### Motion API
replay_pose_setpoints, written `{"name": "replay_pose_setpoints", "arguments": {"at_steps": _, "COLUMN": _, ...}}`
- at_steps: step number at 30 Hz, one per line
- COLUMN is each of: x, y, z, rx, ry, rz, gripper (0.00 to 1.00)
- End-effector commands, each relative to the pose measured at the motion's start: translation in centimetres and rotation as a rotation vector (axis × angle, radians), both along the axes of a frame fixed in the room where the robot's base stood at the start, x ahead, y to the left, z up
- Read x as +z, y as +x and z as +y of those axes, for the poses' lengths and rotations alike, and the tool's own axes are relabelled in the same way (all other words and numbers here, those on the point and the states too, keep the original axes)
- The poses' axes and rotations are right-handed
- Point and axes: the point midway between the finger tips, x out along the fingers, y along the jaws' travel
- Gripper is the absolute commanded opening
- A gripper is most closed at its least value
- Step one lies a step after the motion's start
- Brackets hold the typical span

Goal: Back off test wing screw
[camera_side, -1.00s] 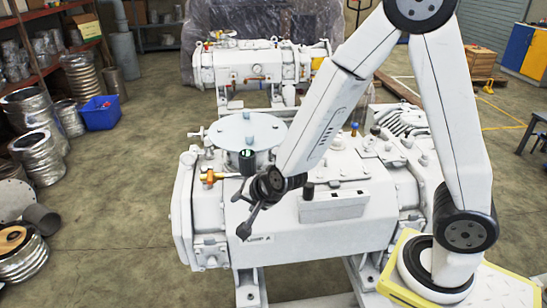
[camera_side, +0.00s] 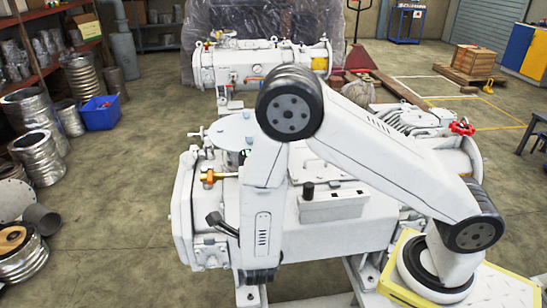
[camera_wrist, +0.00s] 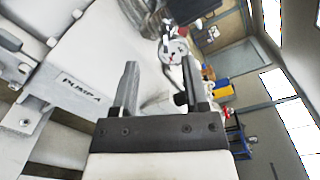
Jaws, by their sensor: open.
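The white pump (camera_side: 350,235) stands in the middle of the side view. The wrist view shows its "PUMP A" label (camera_wrist: 80,88) at upper left. I cannot make out the test wing screw for certain in either view. A brass fitting (camera_side: 210,177) sticks out at the pump's left end. My gripper (camera_wrist: 160,85) is open, with its two dark fingers apart and nothing seen held between them.
A round flat cover (camera_side: 228,130) sits on top of the pump, partly behind my arm. A grey box with a black knob (camera_side: 333,207) is on the pump's front. A second pump (camera_side: 260,68) stands behind. The floor (camera_side: 110,235) at left front is clear.

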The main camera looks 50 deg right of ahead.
Motion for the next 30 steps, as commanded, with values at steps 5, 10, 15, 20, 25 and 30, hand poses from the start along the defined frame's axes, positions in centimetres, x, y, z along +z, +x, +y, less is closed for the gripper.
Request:
{"name": "replay_pose_setpoints", "arguments": {"at_steps": 5, "x": 0.1, "y": -0.5, "z": 0.1, "rx": -0.023, "ry": -0.002, "rz": -0.060, "gripper": 0.58}}
{"name": "replay_pose_setpoints", "arguments": {"at_steps": 10, "x": 0.1, "y": -0.5, "z": 0.0, "rx": -0.024, "ry": -0.002, "rz": -0.062, "gripper": 0.58}}
{"name": "replay_pose_setpoints", "arguments": {"at_steps": 15, "x": 0.1, "y": -0.1, "z": -0.4, "rx": -0.024, "ry": -0.001, "rz": -0.061, "gripper": 0.58}}
{"name": "replay_pose_setpoints", "arguments": {"at_steps": 20, "x": 0.1, "y": 0.7, "z": -1.2, "rx": -0.025, "ry": -0.001, "rz": -0.060, "gripper": 0.58}}
{"name": "replay_pose_setpoints", "arguments": {"at_steps": 25, "x": 0.1, "y": 2.0, "z": -2.5, "rx": -0.026, "ry": -0.001, "rz": -0.061, "gripper": 0.58}}
{"name": "replay_pose_setpoints", "arguments": {"at_steps": 30, "x": 0.1, "y": 3.3, "z": -3.9, "rx": -0.026, "ry": -0.001, "rz": -0.059, "gripper": 0.58}}
